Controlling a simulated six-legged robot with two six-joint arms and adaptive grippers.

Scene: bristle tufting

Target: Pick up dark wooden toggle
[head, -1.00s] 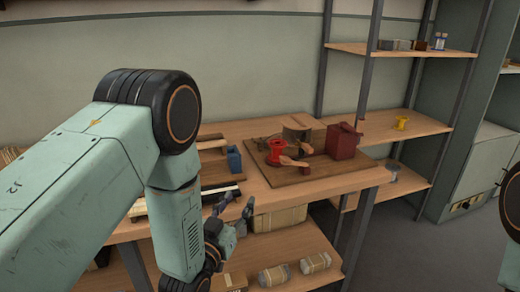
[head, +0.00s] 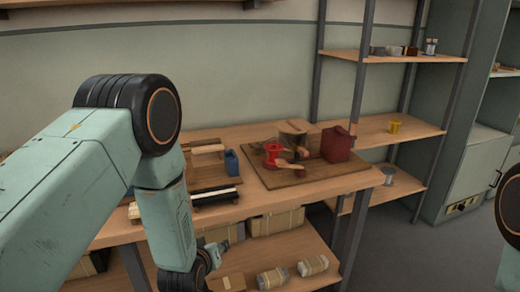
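I cannot pick out a dark wooden toggle for certain; at this size the small brown pieces on the brown board (head: 335,172) blend together. On that board stand a red spool (head: 272,153), a wooden-handled piece (head: 289,165), a round wooden block (head: 293,137) and a dark red container (head: 338,143). My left gripper (head: 222,248) is low in front of the bench edge, below the tabletop, and is small and partly hidden by its own wrist. I cannot tell its opening. My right gripper is out of view; only part of my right arm shows at the right edge.
A blue container (head: 231,162) and a black-and-white brush-like strip (head: 215,195) are left of the board. Wrapped bundles (head: 272,278) lie on the lower shelf. A yellow spool (head: 395,126) and a metal cup (head: 388,174) sit on the right-hand shelves.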

